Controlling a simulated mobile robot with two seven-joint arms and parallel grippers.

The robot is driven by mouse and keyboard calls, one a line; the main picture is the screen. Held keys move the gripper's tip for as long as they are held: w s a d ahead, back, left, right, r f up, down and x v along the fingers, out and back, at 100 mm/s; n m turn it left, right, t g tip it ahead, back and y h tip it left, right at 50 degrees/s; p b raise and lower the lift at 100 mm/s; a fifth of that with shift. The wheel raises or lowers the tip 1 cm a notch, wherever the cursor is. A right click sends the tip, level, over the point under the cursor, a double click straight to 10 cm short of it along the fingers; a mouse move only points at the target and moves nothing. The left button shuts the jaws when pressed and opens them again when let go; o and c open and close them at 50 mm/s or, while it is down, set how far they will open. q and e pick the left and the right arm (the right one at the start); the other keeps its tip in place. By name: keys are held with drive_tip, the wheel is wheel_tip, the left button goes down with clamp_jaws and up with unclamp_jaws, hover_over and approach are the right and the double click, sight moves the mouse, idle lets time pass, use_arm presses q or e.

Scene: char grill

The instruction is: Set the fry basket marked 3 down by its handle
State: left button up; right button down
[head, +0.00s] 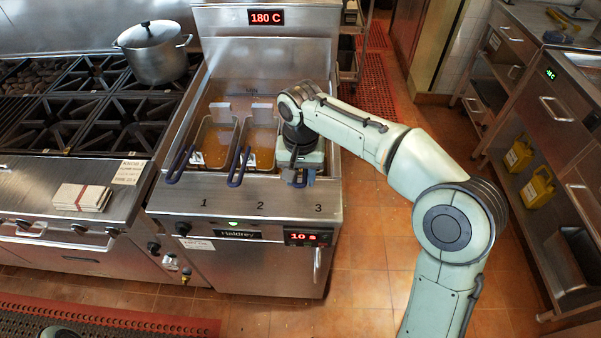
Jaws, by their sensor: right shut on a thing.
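The fryer (180,205) has the positions 1, 2 and 3 marked along its front edge. My right gripper (298,178) is above mark 3, pointing down, and is shut on the blue handle (301,182) there. The basket marked 3 itself is hidden behind my right wrist and forearm, so I cannot tell how high it sits. Basket 1 (214,140) and basket 2 (262,142) sit side by side in the oil, with their blue handles reaching over the front edge. My left gripper is not in view.
The tiled floor between is clear. The fryer displays read 180 C and 10 S.

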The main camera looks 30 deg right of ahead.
drive_tip(key=shift+f, duration=0.2)
drive_tip(key=c, duration=0.6)
unclamp_jaws()
drive_tip(key=shift+o, duration=0.2)
use_arm(q)
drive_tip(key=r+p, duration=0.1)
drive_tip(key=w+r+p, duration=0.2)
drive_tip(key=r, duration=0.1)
drive_tip(key=shift+p, duration=0.3)
use_arm(e)
wheel_tip(320, 180, up, 13)
drive_tip(key=shift+r, duration=0.2)
